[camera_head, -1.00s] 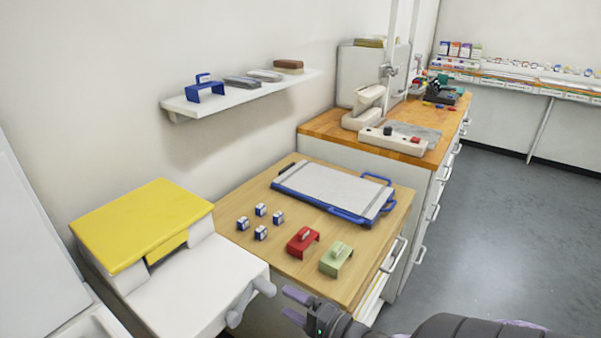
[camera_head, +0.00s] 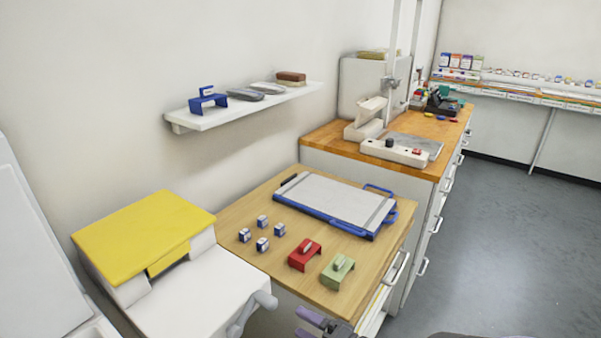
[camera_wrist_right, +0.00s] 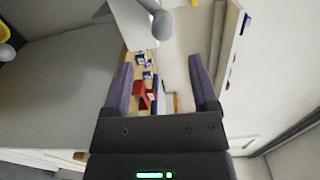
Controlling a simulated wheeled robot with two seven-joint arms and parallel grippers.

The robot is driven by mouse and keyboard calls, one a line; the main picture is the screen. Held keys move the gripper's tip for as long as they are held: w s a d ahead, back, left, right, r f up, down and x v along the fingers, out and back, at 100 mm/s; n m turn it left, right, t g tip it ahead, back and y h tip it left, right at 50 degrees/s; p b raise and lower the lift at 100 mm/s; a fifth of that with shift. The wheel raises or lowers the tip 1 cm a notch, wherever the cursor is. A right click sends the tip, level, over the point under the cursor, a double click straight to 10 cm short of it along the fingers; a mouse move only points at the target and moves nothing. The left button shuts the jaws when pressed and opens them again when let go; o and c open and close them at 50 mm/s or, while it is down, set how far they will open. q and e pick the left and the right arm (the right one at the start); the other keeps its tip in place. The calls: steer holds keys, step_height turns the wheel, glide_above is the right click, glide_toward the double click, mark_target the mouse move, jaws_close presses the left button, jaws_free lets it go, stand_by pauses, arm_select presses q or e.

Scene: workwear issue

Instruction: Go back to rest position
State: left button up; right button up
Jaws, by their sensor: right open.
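My right gripper (camera_head: 318,324) shows at the bottom edge of the head view, low in front of the wooden-topped cabinet. In the right wrist view (camera_wrist_right: 162,82) its two fingers stand apart with nothing between them, so it is open and empty. My left gripper is not in view.
A wooden worktop (camera_head: 262,277) holds a blue-framed tray (camera_head: 340,197), a red block (camera_head: 304,254), a green block (camera_head: 338,271) and several small white-blue boxes (camera_head: 262,244). A yellow-topped machine (camera_head: 145,235) stands left. A wall shelf (camera_head: 245,105) is above. Grey floor on the right is free.

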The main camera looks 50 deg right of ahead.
steer(key=s+a+f+n+g+h, duration=0.1)
steer(key=s+a+f+n+g, duration=0.2)
steer(key=f, duration=0.5)
steer(key=s+f+n+g+b, duration=0.1)
steer(key=s+f+n+g, duration=0.35)
steer(key=f, duration=0.35)
steer(key=s+a+f+n+g+h, duration=0.1)
steer(key=s+a+f+n+g, duration=0.15)
steer(key=s+f+n, duration=0.4)
steer(key=s+a+f+n+g, duration=0.6)
steer(key=s+a+f+g, duration=0.1)
steer(key=s, duration=0.4)
steer(key=shift+s+a+f+n, duration=0.15)
steer(key=shift+a+f+n, duration=0.15)
steer(key=shift+a+f, duration=0.3)
